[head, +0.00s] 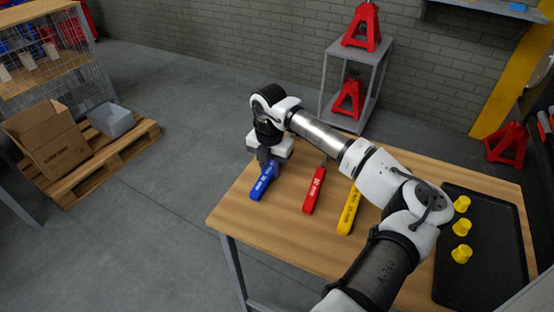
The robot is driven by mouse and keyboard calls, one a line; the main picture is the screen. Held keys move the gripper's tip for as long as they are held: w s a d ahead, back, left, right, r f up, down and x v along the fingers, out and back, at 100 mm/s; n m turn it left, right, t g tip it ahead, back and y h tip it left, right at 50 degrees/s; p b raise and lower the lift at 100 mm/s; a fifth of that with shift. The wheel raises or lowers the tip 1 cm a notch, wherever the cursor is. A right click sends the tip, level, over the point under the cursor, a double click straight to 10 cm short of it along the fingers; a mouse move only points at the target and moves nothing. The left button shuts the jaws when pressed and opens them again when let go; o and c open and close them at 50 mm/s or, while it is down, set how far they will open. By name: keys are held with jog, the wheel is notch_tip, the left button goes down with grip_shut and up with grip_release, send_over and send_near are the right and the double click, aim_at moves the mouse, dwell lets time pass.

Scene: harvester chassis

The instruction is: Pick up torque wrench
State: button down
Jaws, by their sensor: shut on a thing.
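Three long tools with coloured handles lie side by side on the wooden table in the head view: a blue one (262,185), a red one (313,192) and a yellow one (349,210). I cannot tell from their shapes which is the torque wrench. My gripper (267,163) points down at the far end of the blue tool and is shut on it. The fingers and my wrist hide that end of the blue tool. My forearm passes above the far ends of the red and yellow tools. I cannot tell whether the blue tool is clear of the tabletop.
The wooden table (285,240) has free room at its front left. A black tray (487,285) with yellow cups (461,228) lies at the right. A grey shelf (372,75) with red jack stands (361,28) stands behind. A pallet (135,152) with boxes lies on the floor at left.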

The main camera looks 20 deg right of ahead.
notch_tip(320, 180, up, 20)
jog(key=b, duration=0.2)
jog(key=shift+b, duration=0.35)
jog(key=c, duration=1.6)
grip_release()
jog(key=shift+c, duration=0.2)
grip_shut()
jog(key=shift+w+a, duration=0.1)
